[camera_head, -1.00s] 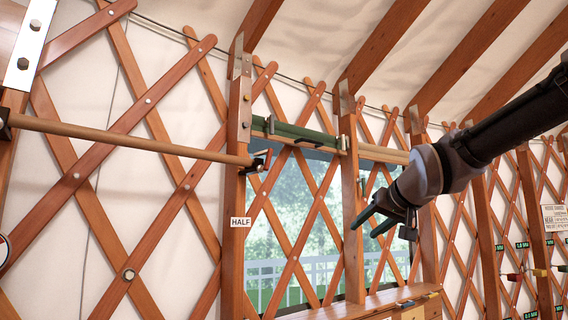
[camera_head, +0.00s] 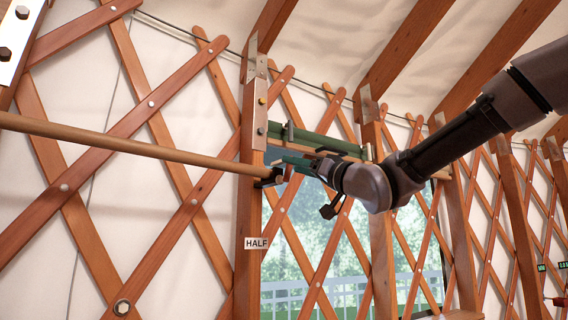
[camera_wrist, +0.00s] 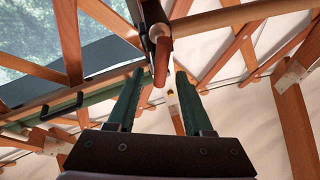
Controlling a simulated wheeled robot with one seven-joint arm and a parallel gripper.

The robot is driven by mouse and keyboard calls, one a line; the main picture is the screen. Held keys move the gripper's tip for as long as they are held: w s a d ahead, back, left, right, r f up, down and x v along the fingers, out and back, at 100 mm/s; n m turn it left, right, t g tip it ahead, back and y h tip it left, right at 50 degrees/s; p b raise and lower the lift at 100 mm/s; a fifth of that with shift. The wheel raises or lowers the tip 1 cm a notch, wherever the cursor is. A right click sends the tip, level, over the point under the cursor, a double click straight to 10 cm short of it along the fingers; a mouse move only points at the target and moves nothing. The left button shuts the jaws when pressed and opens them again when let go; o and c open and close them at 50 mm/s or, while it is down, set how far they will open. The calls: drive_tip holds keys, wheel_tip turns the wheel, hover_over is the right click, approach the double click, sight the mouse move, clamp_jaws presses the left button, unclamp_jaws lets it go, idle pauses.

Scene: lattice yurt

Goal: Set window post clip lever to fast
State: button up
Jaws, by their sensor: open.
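The window post (camera_head: 250,215) is an upright wooden post at the left edge of the window, with a dark clip (camera_head: 268,182) at the end of a wooden pole. In the wrist view a short reddish-brown lever (camera_wrist: 162,62) hangs from the dark clip bracket (camera_wrist: 155,22). My gripper (camera_head: 283,164) is at the clip, its green fingers pointing left toward the post. In the wrist view my gripper (camera_wrist: 159,75) is open, with the lever's end appearing between the fingertips. Whether either finger touches the lever I cannot tell. The lever is hardly visible in the head view.
A label reading HALF (camera_head: 257,243) is on the post below the clip. The wooden pole (camera_head: 130,146) runs left from the clip. A rolled green blind (camera_head: 312,139) spans the window top, close to my gripper. Crossed lattice slats (camera_head: 165,185) cover the wall.

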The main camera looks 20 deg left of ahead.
drive_tip(key=x, duration=0.6)
